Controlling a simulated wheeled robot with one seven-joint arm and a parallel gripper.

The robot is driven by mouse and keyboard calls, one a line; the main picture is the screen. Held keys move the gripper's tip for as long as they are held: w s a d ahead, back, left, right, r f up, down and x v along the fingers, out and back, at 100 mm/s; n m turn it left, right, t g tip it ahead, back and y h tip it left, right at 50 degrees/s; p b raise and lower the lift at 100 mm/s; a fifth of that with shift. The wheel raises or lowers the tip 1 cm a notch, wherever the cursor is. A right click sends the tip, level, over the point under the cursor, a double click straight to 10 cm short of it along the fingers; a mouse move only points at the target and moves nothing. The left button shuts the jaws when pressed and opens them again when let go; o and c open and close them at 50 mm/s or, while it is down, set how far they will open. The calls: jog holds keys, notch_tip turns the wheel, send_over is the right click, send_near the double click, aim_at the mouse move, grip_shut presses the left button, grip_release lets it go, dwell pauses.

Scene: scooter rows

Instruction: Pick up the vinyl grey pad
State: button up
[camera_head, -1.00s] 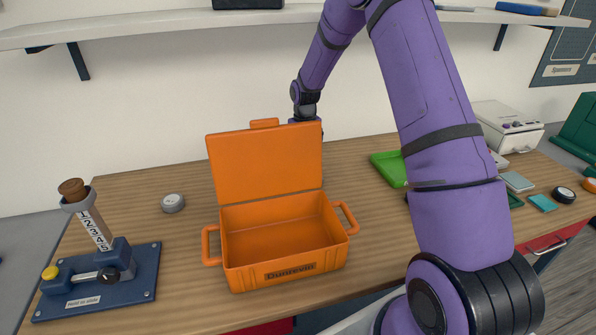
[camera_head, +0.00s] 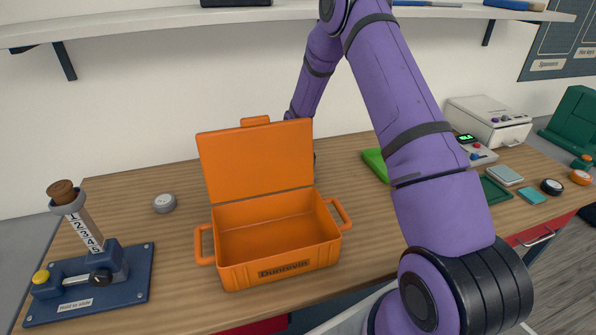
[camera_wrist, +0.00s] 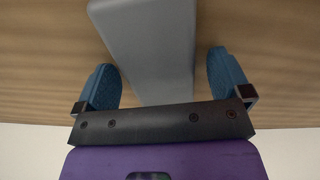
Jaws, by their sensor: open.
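In the wrist view, a plain grey block-like thing (camera_wrist: 150,45), which looks like the grey pad, runs from the top edge down between the two blue fingers of my gripper (camera_wrist: 160,62). The fingers stand apart, with a gap on each side of it. Another flat grey piece (camera_head: 505,175) lies on the right of the bench.
The open orange case (camera_head: 285,268) stands empty at the front middle. A blue hold-to-slide fixture (camera_head: 95,285) and a round grey disc (camera_head: 164,203) are at left. A green tray (camera_head: 374,163), a white machine (camera_head: 490,118) and small items are at right. A shelf (camera_head: 300,14) runs above.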

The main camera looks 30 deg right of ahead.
jog(key=c, duration=1)
jog(key=shift+c, duration=0.2)
